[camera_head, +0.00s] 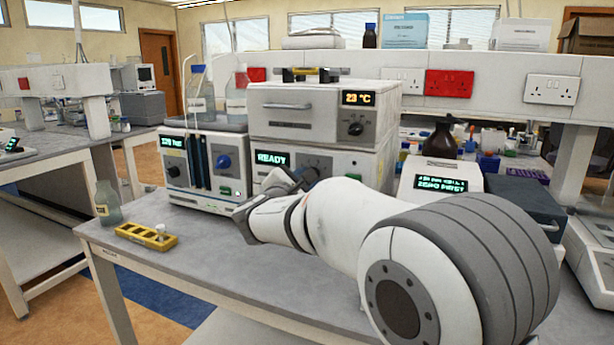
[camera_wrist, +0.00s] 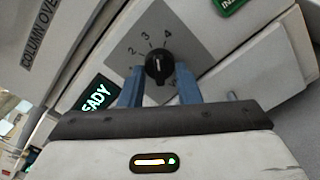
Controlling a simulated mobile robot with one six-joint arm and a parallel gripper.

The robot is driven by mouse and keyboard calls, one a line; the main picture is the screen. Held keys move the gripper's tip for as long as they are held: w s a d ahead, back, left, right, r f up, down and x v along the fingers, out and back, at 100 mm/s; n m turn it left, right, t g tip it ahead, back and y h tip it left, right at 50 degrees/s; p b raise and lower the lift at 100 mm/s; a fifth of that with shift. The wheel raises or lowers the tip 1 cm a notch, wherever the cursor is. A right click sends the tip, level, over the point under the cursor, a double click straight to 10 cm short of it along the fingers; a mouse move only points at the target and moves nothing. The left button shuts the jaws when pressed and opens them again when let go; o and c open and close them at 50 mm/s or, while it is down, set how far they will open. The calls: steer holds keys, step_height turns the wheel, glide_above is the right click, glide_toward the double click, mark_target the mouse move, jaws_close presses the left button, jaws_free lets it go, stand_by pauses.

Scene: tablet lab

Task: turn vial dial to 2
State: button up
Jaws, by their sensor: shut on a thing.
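The vial dial (camera_wrist: 158,66) is a round black knob with a white pointer line, on a grey panel marked 2, 3 and 4 in the wrist view. The pointer runs roughly upward in the picture, toward the side of 3 and 4; its exact number I cannot tell. My gripper (camera_wrist: 159,80) has its two blue fingers on either side of the knob, shut on it.
An oven unit reading 23 °C (camera_head: 295,107) sits on top of the machine. A pump unit with a blue knob (camera_head: 203,165) stands to its left. A yellow vial rack (camera_head: 146,236) and a bottle (camera_head: 108,204) stand at the bench's left end, with bare bench between.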

steer(key=n+p, duration=0.3)
steer(key=n, duration=0.1)
steer(key=n+p, duration=0.3)
steer(key=n, duration=0.1)
steer(key=n+p, duration=0.2)
steer(key=n, duration=0.2)
steer(key=shift+s+d+f+p, duration=0.1)
steer(key=shift+d+f+p, duration=0.05)
steer(key=shift+d+p, duration=0.2)
steer(key=shift+f, duration=0.1)
steer(key=o, duration=1)
steer(key=shift+c, duration=0.2)
steer(key=shift+a, duration=0.1)
steer(key=v, duration=0.7)
steer(key=shift+s, duration=0.35)
